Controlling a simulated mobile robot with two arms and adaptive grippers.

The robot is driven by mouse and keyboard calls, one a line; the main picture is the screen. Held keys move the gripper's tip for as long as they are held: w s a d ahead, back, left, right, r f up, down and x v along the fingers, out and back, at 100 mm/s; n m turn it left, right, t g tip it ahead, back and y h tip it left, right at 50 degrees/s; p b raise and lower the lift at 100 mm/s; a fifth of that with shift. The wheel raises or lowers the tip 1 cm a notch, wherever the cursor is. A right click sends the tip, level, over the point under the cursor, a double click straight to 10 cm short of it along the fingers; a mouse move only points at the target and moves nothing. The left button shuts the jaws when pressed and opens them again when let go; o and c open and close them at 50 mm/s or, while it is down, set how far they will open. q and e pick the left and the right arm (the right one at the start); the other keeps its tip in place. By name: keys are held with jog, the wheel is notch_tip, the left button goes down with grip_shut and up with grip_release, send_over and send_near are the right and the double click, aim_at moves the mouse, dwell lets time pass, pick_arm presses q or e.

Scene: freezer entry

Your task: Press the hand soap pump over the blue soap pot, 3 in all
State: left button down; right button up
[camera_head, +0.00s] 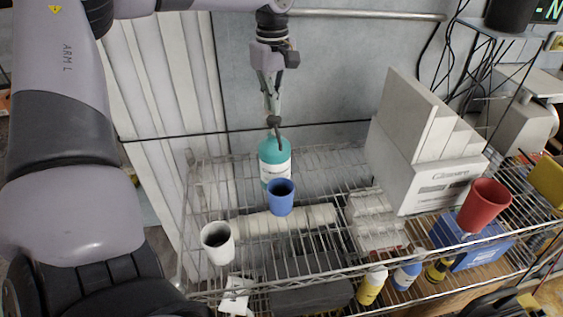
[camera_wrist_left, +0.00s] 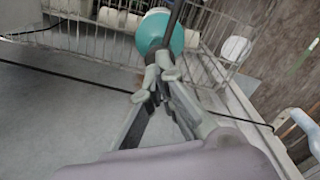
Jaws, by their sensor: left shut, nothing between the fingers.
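The teal hand soap bottle (camera_head: 275,171) with a pale label stands upright on the wire shelf. It also shows in the left wrist view (camera_wrist_left: 153,32). The blue soap pot (camera_head: 281,198) stands directly in front of it, open side up; I cannot make out what is inside. My left gripper (camera_head: 273,119) points down from above with its fingers together and empty, right over the bottle's dark pump top. Its fingertips also show in the left wrist view (camera_wrist_left: 158,72), at the pump. I cannot tell whether they touch the pump. My right gripper is not in view.
A white cup (camera_head: 218,243) stands front left on the wire shelf (camera_head: 315,263). A red cup (camera_head: 484,206) stands at the right, near a large white box of gloves (camera_head: 432,188). Yellow and blue bottles stand lower at the front. A wall is close behind the bottle.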

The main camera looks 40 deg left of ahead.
aim_at(274, 118)
pick_arm(q)
jog(key=shift+f, duration=0.1)
jog(key=shift+s+f+b, duration=0.1)
jog(key=shift+f+b, duration=1.25)
jog(key=shift+f, duration=0.45)
jog(key=shift+r, duration=0.2)
jog(key=shift+r+p, duration=1.35)
jog(key=shift+r, duration=0.4)
notch_tip(274, 118, up, 6)
jog(key=p, duration=0.4)
jog(key=shift+p, duration=0.3)
jog(key=shift+f, duration=0.1)
